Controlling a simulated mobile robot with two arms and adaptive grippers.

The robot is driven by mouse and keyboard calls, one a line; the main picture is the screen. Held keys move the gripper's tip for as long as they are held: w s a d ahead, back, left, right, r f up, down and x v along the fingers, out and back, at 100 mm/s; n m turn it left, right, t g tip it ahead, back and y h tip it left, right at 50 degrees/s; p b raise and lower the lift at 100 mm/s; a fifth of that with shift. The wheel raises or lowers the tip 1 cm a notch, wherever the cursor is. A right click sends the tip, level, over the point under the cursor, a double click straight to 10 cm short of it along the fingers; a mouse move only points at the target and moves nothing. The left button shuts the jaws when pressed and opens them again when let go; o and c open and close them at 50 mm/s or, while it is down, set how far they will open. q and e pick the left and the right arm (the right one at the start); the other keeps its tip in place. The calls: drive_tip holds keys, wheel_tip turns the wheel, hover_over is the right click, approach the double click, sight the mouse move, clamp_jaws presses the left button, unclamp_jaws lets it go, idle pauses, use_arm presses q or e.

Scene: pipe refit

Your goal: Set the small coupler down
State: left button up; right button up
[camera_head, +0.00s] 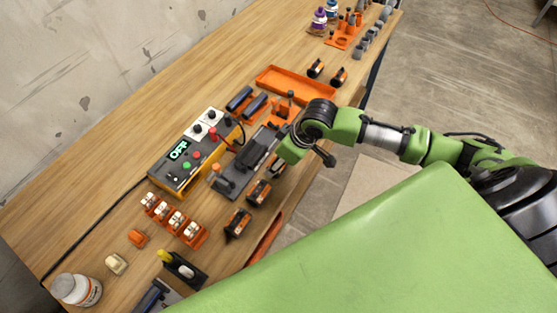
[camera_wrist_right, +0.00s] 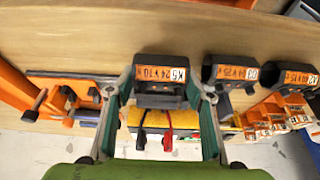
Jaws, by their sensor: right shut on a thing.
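My right gripper (camera_wrist_right: 165,98) has its two fingers on either side of a black coupler with an orange label (camera_wrist_right: 160,74) and is shut on it. In the head view this black piece (camera_head: 277,166) is partly hidden under my green right wrist, near the front edge of the table. It lines up with two similar labelled black pieces (camera_head: 258,193) (camera_head: 237,222). I cannot tell whether it touches the tabletop. My left gripper is not in view.
A yellow and grey control box (camera_head: 185,160) stands behind. A dark fixture (camera_head: 252,150) lies beside my right wrist. An orange tray (camera_head: 290,84) is farther along, with two more black labelled pieces (camera_head: 315,68) (camera_head: 338,77). An orange rack (camera_head: 175,218) sits toward the lower left.

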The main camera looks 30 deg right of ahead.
drive_tip(key=shift+f, duration=0.5)
drive_tip(key=o, duration=1.1)
drive_tip(key=shift+f, duration=0.15)
drive_tip(key=shift+o, duration=0.2)
drive_tip(key=v, duration=1.2)
drive_tip(key=shift+r, duration=0.2)
